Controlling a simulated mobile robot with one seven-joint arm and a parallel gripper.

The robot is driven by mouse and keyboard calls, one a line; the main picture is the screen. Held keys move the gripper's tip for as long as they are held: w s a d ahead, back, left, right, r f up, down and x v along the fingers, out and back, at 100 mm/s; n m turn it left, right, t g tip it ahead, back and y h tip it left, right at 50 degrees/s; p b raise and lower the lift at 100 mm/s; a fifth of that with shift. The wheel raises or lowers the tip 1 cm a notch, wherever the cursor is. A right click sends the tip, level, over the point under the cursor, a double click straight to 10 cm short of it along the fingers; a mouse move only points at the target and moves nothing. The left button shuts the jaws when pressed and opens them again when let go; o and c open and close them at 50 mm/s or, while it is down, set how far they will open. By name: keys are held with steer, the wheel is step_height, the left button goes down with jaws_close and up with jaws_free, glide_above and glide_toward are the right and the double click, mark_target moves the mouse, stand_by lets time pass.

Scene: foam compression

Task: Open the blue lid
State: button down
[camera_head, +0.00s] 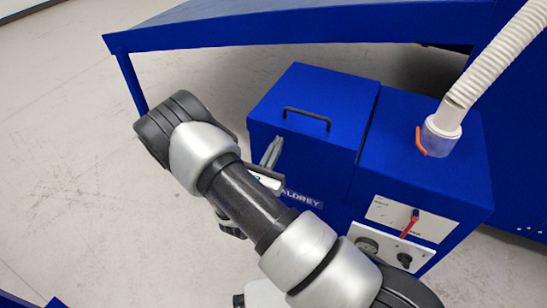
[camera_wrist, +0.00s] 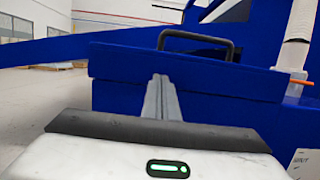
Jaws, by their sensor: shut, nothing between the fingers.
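The blue lid (camera_head: 335,92) lies flat and closed on top of the blue box in the head view. A black bar handle (camera_head: 307,118) stands on it near its front edge. In the wrist view the lid (camera_wrist: 115,62) shows edge-on with the handle (camera_wrist: 195,39) above it. My gripper (camera_head: 276,145) is shut and empty at the box's front left, near the lid's front edge. In the wrist view its grey fingers (camera_wrist: 161,82) point at the lid's front edge, below the handle. I cannot tell whether the fingertips touch the box. My arm hides part of the box front.
Right of the lid is a blue cabinet section (camera_head: 430,165) with a ribbed white hose (camera_head: 497,60), an orange lever (camera_head: 421,141) and a red-handled switch (camera_head: 410,224). A blue table (camera_head: 290,27) stands behind. The grey floor (camera_head: 60,150) at left is clear.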

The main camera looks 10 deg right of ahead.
steer(key=shift+r, duration=0.95)
